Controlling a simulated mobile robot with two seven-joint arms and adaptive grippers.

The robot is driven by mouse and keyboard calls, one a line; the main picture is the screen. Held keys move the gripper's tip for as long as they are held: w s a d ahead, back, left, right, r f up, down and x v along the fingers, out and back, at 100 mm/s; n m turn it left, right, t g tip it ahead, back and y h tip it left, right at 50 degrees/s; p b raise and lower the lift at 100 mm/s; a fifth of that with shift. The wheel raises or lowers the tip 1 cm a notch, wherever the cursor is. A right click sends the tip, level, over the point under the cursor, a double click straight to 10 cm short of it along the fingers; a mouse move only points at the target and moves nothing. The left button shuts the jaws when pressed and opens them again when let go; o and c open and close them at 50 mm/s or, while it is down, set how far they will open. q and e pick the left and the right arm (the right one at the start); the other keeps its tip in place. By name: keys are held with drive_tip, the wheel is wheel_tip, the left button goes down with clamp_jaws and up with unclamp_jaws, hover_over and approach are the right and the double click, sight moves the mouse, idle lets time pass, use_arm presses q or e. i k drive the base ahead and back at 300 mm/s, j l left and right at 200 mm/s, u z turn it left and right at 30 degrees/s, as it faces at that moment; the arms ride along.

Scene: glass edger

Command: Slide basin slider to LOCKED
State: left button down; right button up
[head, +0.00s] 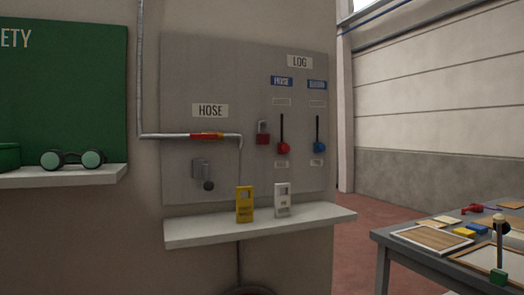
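A grey panel (225,80) on the wall carries two vertical sliders at its right side, under a LOG sign (299,62). The right slider has a blue knob (319,148) and a blue label (318,86) that is hard to read, perhaps the basin one. The left slider has a red knob (283,148) and a blue label (282,82). Both knobs sit at the low end of their dark slots. Small plates above and below each slot are too small to read. Neither of my grippers is in view.
A red padlock (263,138) hangs left of the sliders. A shelf (260,229) below holds a yellow tag (244,205) and a white tag (282,200). A cluttered table (405,258) stands at right. Goggles (72,159) rest on the left shelf.

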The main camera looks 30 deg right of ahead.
sight(319, 146)
drive_tip(key=z, duration=1.3)
